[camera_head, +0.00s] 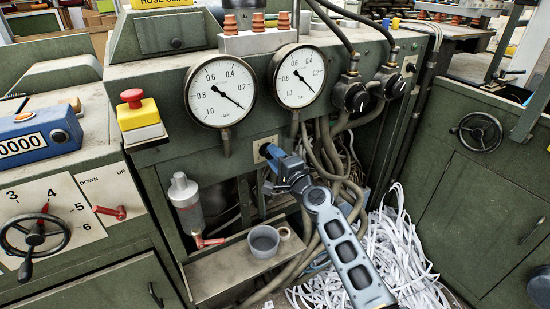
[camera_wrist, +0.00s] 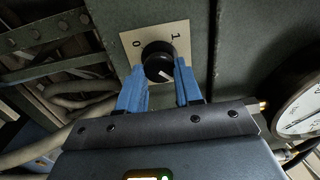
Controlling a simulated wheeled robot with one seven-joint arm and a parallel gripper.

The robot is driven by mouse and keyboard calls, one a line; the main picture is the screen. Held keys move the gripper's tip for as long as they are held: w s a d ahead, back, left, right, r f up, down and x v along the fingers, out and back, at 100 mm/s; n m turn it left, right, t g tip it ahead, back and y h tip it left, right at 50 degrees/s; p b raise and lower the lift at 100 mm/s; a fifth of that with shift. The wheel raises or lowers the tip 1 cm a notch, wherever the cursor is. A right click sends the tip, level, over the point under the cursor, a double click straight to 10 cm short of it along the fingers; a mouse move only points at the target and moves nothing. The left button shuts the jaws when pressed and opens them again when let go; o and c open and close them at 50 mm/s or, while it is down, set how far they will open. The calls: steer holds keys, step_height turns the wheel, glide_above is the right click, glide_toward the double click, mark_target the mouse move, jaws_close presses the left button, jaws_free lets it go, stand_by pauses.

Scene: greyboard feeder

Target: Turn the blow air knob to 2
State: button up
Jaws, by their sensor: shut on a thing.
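My gripper (camera_head: 272,153) reaches the cabinet front below the gauges. In the wrist view its two blue fingers (camera_wrist: 158,82) are shut on a black round knob (camera_wrist: 157,60), one on each side. A white pointer line on the knob slants toward the lower right in that view. In the head view the plate (camera_head: 258,144) shows behind my gripper, and the knob is mostly hidden. Two other black knobs (camera_head: 353,97) (camera_head: 394,85) sit to the right; I cannot read any labels there.
Two round gauges (camera_head: 220,92) (camera_head: 299,76) are above my gripper. A yellow box with a red button (camera_head: 132,97) is left. Hoses (camera_head: 333,150) hang close on the right. A grey cup (camera_head: 264,241) stands on a low shelf. White paper strips (camera_head: 400,250) lie on the floor.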

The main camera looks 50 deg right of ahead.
steer(key=shift+d+f, duration=0.1)
steer(key=o, duration=1)
steer(key=shift+o, duration=0.2)
steer(key=shift+s, duration=0.1)
steer(key=v, duration=0.7)
steer(key=shift+s, duration=0.35)
